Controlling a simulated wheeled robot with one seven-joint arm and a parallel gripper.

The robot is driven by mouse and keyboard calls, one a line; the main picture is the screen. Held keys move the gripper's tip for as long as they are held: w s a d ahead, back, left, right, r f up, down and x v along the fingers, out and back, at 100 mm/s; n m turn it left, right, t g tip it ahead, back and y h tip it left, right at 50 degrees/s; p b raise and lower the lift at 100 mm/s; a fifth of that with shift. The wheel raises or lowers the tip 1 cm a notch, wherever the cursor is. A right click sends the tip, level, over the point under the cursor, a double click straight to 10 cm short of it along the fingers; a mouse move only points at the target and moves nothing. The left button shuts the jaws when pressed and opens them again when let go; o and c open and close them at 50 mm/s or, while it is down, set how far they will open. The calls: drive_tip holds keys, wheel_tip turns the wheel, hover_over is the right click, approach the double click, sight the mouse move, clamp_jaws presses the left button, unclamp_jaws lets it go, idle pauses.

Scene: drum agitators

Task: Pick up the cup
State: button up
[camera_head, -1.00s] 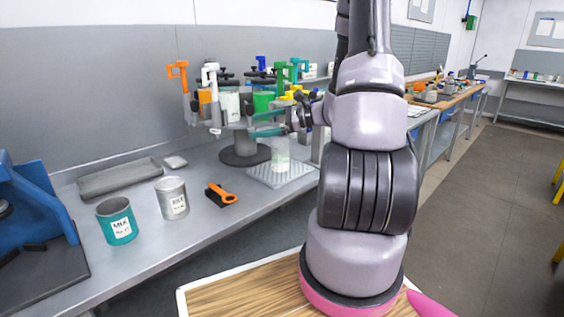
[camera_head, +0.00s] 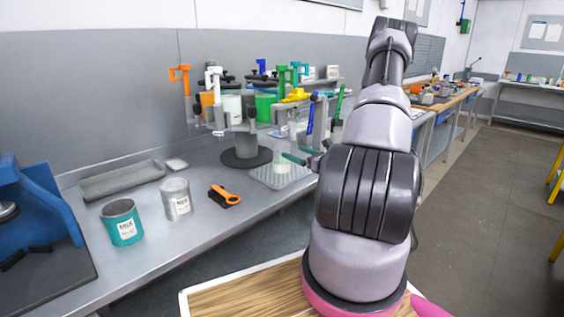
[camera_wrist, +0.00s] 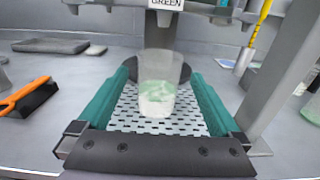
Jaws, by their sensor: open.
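The cup (camera_wrist: 158,87) is clear, with pale green and white contents. It stands upright on a perforated grey drip tray (camera_wrist: 115,123), under a dispenser spout labelled GREEN. It also shows in the head view (camera_head: 281,163), partly blurred against the tray. My gripper (camera_wrist: 160,74) is open, with teal fingers to the left and right of the cup in the wrist view. Gaps show between the cup and both fingers. How far the fingertips reach along the cup is hard to tell. In the head view my gripper (camera_head: 301,155) is low by the tray, partly hidden by my arm.
The dispenser carousel (camera_head: 244,150) with coloured canisters stands behind the tray. A black-and-orange brush (camera_head: 224,196), a silver can (camera_head: 176,199) and a teal can (camera_head: 122,223) stand or lie to the left. A grey post (camera_wrist: 275,75) rises close on the right.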

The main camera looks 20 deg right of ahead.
sight(276, 145)
drive_tip(key=x, duration=0.7)
drive_tip(key=shift+w+a+f, duration=0.1)
drive_tip(key=shift+w+f, duration=0.15)
drive_tip(key=shift+w, duration=0.15)
drive_tip(key=c, duration=1.5)
clamp_jaws()
drive_tip(key=shift+r, duration=0.25)
